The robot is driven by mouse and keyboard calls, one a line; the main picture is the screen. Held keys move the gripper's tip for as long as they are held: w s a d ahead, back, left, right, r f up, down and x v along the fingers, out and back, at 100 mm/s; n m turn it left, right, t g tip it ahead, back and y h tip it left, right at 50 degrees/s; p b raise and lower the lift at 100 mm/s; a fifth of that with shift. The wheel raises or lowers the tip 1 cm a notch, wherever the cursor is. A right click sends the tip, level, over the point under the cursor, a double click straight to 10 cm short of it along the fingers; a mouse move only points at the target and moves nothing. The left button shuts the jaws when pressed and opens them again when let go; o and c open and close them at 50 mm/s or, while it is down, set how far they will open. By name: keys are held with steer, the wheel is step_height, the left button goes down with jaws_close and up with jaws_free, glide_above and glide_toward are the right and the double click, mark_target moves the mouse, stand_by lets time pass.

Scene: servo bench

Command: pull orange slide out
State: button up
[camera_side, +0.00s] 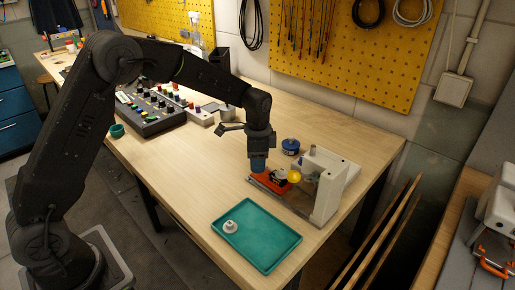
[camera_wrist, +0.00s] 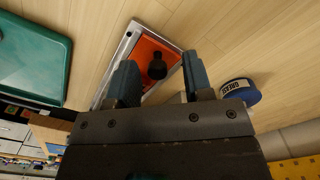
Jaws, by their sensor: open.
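The orange slide (camera_side: 266,183) lies in a metal rail near the right end of the bench, its inner end towards a white housing (camera_side: 331,188). In the wrist view the orange slide (camera_wrist: 143,51) shows with a black knob (camera_wrist: 157,67) standing on it. My gripper (camera_side: 258,168) points down over the slide in the side view. In the wrist view my gripper (camera_wrist: 161,72) is open, with one finger on each side of the knob in the picture. I cannot tell whether a finger touches it. The fingers hide part of the slide in the side view.
A teal tray (camera_side: 265,247) with a small pale part (camera_side: 230,227) lies in front of the rail. A blue tin (camera_side: 290,146) stands behind it, and a yellow ball (camera_side: 294,176) is beside the housing.

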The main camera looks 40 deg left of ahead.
step_height(320, 180, up, 14)
steer(key=shift+f, duration=0.2)
stand_by(0.4)
steer(key=s+r+n+t, duration=0.2)
steer(key=s+r, duration=0.2)
steer(key=s, duration=0.4)
steer(key=s+r+n+t, duration=0.1)
steer(key=s+r+n, duration=0.2)
steer(key=s, duration=0.4)
steer(key=s+f+n+t, duration=0.2)
steer(key=s+f+n, duration=0.2)
steer(key=s, duration=0.9)
steer(key=shift+s+d+t, duration=0.15)
steer(key=shift+s+t, duration=0.15)
steer(key=shift+s, duration=0.05)
